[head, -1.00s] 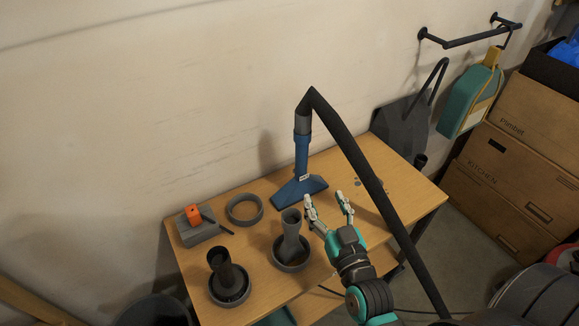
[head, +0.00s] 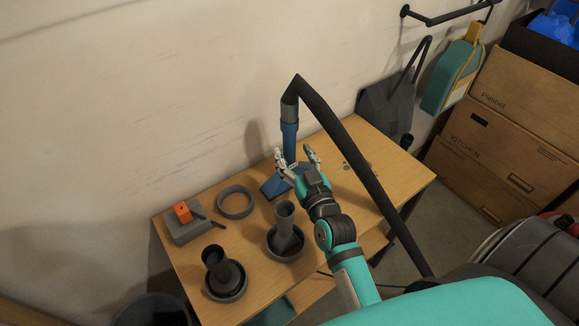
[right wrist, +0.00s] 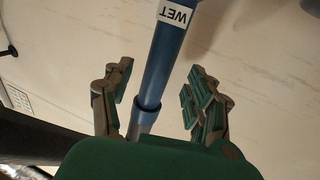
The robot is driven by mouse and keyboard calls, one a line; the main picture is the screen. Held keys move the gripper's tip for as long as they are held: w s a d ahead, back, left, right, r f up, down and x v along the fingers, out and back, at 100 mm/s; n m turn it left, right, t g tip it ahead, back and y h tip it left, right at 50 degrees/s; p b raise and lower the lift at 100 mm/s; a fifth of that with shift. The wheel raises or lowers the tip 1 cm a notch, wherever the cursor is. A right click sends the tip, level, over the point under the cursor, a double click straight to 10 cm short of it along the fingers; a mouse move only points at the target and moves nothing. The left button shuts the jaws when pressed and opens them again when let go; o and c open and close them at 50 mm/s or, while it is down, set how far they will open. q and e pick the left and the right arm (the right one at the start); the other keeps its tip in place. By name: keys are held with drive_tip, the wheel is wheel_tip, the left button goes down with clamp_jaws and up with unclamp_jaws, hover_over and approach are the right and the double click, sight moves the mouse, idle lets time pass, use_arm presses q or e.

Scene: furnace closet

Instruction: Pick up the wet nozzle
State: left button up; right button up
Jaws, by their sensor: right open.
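The wet nozzle (head: 289,140) is a blue tube with a wide flat blue foot, standing upright on the wooden table near the wall. A black hose runs from its grey top end. In the right wrist view the blue tube (right wrist: 168,55) carries a white label reading WET. My right gripper (head: 295,156) is open, its fingers on either side of the tube. In the right wrist view the tube passes between the open fingers (right wrist: 160,95), with a gap on both sides. The gripper and arm hide part of the nozzle's foot. My left gripper is not in view.
On the wooden table (head: 340,210) are a grey ring (head: 235,203), a grey nozzle in a round holder (head: 285,232), a black brush in another holder (head: 224,275), and a grey block with an orange part (head: 187,222). The black hose (head: 345,140) arches over the table. Cardboard boxes (head: 490,155) stand at right.

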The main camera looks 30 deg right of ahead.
sight(292, 149)
drive_tip(key=w, duration=0.4)
drive_tip(key=shift+d+r, duration=0.1)
drive_tip(key=shift+d, duration=0.25)
drive_tip(key=shift+s, duration=0.1)
clamp_jaws()
